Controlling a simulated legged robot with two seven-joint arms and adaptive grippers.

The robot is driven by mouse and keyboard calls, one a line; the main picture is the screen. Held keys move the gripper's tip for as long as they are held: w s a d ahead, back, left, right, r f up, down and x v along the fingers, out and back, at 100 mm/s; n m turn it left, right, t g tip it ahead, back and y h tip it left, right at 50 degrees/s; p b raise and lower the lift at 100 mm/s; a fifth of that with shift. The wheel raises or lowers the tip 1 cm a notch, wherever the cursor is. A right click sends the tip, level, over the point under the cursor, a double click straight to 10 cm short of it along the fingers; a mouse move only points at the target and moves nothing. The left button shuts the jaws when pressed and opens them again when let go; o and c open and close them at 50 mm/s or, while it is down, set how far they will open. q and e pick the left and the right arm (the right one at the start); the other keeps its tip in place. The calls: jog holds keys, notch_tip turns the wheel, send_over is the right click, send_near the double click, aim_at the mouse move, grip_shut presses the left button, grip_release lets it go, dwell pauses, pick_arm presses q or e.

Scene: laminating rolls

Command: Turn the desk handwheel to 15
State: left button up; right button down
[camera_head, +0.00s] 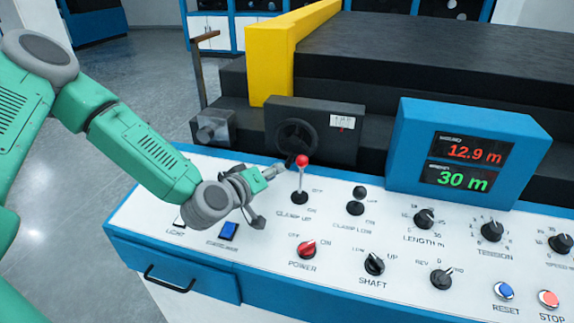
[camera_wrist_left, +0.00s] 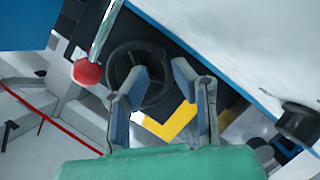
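The desk handwheel (camera_head: 296,138) is a dark wheel on a black box behind the console. A small white dial (camera_head: 342,122) with a red mark sits at its upper right; its numbers are too small to read. My left gripper (camera_head: 266,194) is over the console's left part, in front of and below the wheel, apart from it. In the left wrist view the gripper (camera_wrist_left: 162,95) has its fingers spread with nothing between them. The handwheel (camera_wrist_left: 120,62) shows beyond them, partly hidden by the left finger. My right gripper is not in view.
A red-knobbed lever (camera_head: 301,162) stands right beside the gripper, in front of the wheel; its red ball (camera_wrist_left: 87,72) shows in the wrist view. A black-knobbed lever (camera_head: 359,194) is further right. The blue display box (camera_head: 470,155) reads 12.9 m and 30 m. Several knobs fill the console.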

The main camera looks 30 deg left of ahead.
aim_at(287, 168)
pick_arm(q)
jog(key=x, duration=0.6)
jog(key=shift+f, duration=0.1)
grip_shut()
